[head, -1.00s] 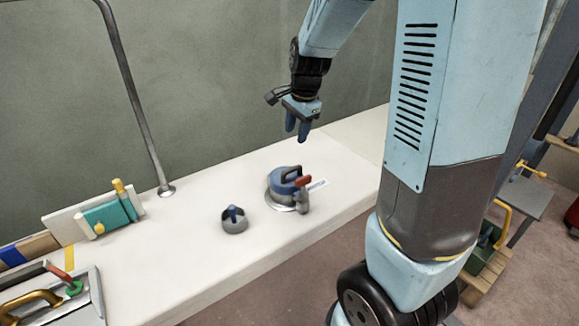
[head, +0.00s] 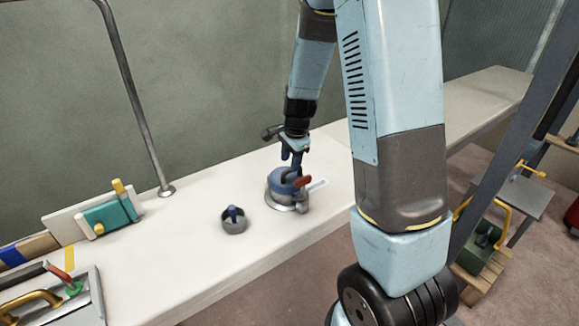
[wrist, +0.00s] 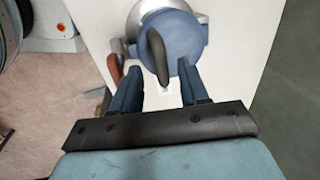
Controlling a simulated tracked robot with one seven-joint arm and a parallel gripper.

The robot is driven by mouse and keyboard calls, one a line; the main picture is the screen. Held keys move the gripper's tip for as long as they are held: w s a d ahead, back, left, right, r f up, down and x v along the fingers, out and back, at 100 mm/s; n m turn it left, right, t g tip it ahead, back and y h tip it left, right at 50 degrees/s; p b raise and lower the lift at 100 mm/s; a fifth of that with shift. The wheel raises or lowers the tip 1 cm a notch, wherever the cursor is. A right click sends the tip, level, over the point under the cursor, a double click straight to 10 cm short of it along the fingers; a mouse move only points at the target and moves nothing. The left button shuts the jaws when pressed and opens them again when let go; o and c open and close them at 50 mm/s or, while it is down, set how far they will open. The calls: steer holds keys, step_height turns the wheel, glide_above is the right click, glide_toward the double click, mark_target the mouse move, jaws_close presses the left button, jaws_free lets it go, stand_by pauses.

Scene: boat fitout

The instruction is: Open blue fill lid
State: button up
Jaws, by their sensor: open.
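The blue fill lid (head: 280,183) sits on a round metal collar on the white bench top. It has a dark raised handle (wrist: 156,55) across it and a red-handled lever (head: 303,181) at its right side. The lid also shows in the wrist view (wrist: 185,38), at the top. My gripper (head: 297,168) is just above and behind the lid in the head view. In the wrist view my gripper (wrist: 157,78) is open, its two blue fingers on either side of the handle's near end. Nothing is between the fingers except possibly that end; contact cannot be told.
A small grey cup-like fitting with a blue knob (head: 234,220) stands left of the lid. A metal pole (head: 135,100) rises from the bench (head: 190,245) behind. A teal block on a board (head: 108,215) and a hatch with a brass handle (head: 55,300) are at the left.

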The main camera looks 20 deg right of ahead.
mark_target(289, 169)
steer(key=shift+w+f, duration=0.15)
steer(key=shift+f, duration=0.65)
steer(key=shift+w+f, duration=0.15)
steer(key=shift+f, duration=0.6)
jaws_close()
